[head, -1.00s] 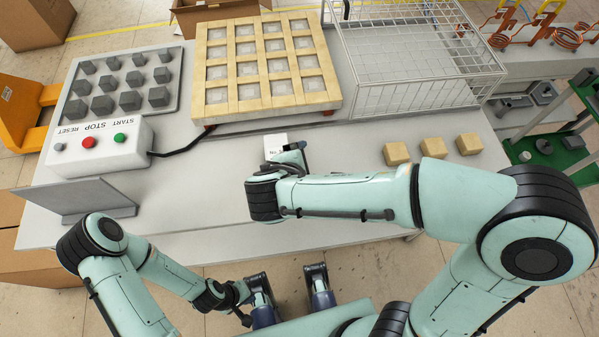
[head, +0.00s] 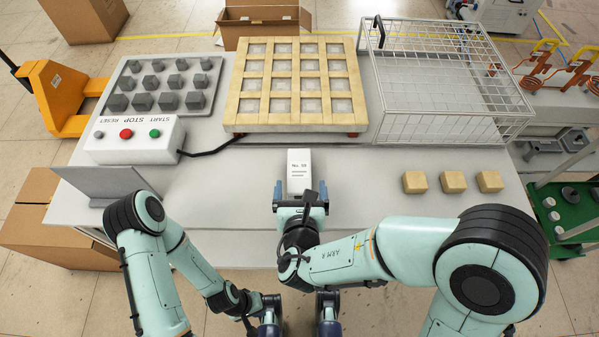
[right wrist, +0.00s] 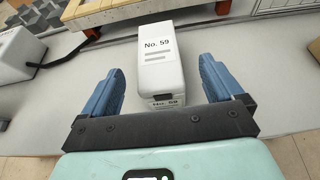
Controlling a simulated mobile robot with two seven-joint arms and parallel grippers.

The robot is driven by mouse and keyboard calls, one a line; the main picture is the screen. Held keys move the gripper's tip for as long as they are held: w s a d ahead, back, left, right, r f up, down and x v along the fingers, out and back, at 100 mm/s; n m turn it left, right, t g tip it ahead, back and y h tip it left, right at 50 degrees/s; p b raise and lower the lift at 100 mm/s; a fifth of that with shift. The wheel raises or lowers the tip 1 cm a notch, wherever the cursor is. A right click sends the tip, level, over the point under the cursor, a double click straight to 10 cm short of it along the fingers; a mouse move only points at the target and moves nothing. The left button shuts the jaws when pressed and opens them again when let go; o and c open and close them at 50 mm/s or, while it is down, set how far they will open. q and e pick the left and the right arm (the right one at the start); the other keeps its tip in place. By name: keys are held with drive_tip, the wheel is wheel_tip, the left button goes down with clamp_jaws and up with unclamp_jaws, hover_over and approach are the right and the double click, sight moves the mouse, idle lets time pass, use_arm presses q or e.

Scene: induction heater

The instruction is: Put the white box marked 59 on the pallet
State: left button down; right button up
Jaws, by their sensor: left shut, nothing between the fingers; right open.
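The white box marked No. 59 (head: 299,172) lies on the grey table near its front edge, and it also shows in the right wrist view (right wrist: 161,62). My right gripper (head: 301,188) is open, one blue finger on each side of the box's near end, with a gap on both sides in the right wrist view (right wrist: 161,75). The wooden pallet (head: 292,104), a slatted grid with pale squares, is behind the box. My left gripper (head: 262,306) is low at the picture's bottom, off the table, shut and empty; its fingertips are hard to make out.
A wire basket (head: 445,128) stands right of the pallet. Several wooden blocks (head: 453,181) sit at front right. Table around the white box is clear.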

sight(299, 175)
drive_tip(key=shift+x, duration=3.15)
drive_tip(key=shift+a+f, duration=0.15)
drive_tip(key=shift+c, duration=0.3)
drive_tip(key=c, duration=1.3)
